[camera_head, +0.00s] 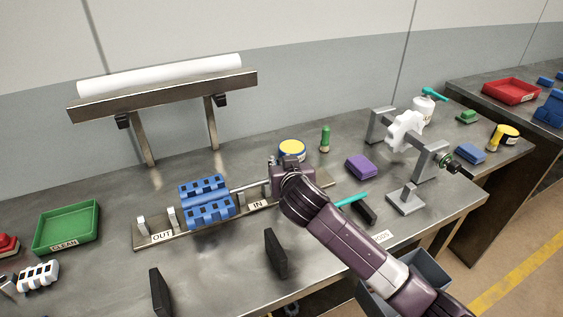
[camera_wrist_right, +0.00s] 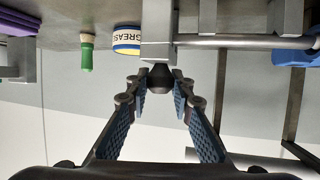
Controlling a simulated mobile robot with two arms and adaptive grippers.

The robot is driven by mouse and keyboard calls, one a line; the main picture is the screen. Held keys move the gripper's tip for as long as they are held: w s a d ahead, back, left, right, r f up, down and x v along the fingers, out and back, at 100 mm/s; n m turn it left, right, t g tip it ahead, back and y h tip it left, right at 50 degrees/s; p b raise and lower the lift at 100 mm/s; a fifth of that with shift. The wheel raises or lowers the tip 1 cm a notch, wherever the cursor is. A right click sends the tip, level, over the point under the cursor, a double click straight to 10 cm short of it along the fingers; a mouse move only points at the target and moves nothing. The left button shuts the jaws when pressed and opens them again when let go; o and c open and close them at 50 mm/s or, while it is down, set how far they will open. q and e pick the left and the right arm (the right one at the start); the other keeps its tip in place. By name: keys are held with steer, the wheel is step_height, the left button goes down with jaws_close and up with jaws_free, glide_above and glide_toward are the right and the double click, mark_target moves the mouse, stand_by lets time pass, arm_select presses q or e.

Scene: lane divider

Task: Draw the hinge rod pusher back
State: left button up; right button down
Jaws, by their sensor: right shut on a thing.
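The hinge rod pusher's thin metal rod (camera_head: 250,185) runs along the grey fixture rail (camera_head: 185,232), between the OUT and IN labels and on past IN. Its left end meets the blue hinge pieces (camera_head: 205,200); whether it is inside them is hidden. The rod also shows in the right wrist view (camera_wrist_right: 225,41), with a blue piece (camera_wrist_right: 291,52) at its right. My right gripper (camera_head: 290,172) is at the rod's right end. In the wrist view its fingers (camera_wrist_right: 160,90) are closed around a dark knob (camera_wrist_right: 160,77) below a grey block (camera_wrist_right: 158,35). My left gripper is out of view.
A purple stack (camera_head: 361,166) and a grey crank stand (camera_head: 428,160) are at right. Black upright blocks (camera_head: 276,254) stand in front. A green tray (camera_head: 66,228) is at left.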

steer(key=w+d+p, duration=0.1)
steer(key=d, duration=0.3)
steer(key=w+d+p, duration=0.1)
steer(key=w+d, duration=0.1)
steer(key=d, duration=0.2)
steer(key=w+d+p, duration=0.1)
steer(key=w+d, duration=0.1)
steer(key=d, duration=0.2)
steer(key=shift+w+d, duration=0.1)
steer(key=shift+d, duration=0.25)
steer(key=c, duration=1.7)
jaws_free()
steer(key=shift+d, duration=0.15)
steer(key=shift+o, duration=0.2)
steer(key=shift+s, duration=0.25)
steer(key=v, duration=1.1)
steer(key=shift+s, duration=0.15)
